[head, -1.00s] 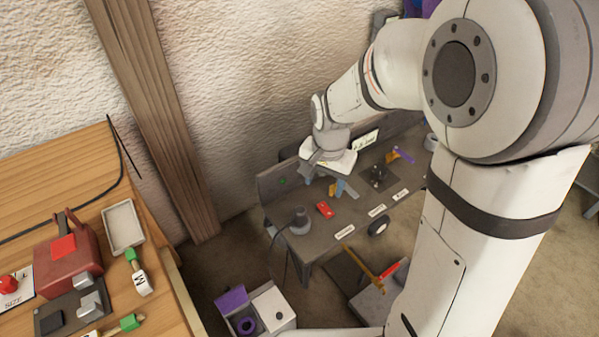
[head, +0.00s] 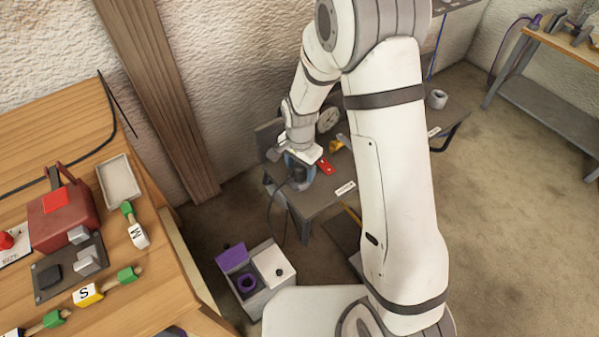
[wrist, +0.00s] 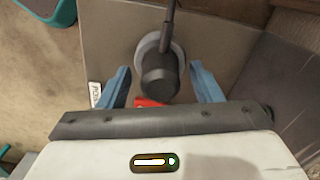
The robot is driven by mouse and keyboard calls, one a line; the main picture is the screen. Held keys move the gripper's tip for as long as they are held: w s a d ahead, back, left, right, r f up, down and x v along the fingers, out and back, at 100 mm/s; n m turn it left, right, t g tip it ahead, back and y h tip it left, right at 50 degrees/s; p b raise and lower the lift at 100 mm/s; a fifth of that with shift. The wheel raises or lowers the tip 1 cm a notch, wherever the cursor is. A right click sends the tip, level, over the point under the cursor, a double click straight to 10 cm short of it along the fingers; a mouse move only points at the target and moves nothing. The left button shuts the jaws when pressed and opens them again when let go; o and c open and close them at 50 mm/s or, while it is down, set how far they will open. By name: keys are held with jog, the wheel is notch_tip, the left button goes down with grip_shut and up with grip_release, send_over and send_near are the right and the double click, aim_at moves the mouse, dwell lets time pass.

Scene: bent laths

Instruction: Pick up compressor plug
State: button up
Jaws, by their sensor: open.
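The compressor plug (wrist: 159,80) is a dark grey cylinder with a cable leading off it. In the wrist view it sits on a round lighter grey base (wrist: 146,50) on the low bench. My gripper (wrist: 160,70) is open, with one blue finger on each side of the plug and a gap between. In the head view my gripper (head: 299,180) is down at the bench's near left corner and mostly hides the plug. Whether the fingers are low enough to flank its body fully, I cannot tell.
A white label (head: 345,188) is at the bench edge. A purple and white box (head: 268,268) stands on the floor. A wooden table (head: 150,282) is at left.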

jog(key=shift+f, duration=0.3)
jog(key=shift+c, duration=0.5)
jog(key=c, duration=1)
jog(key=shift+r, duration=0.1)
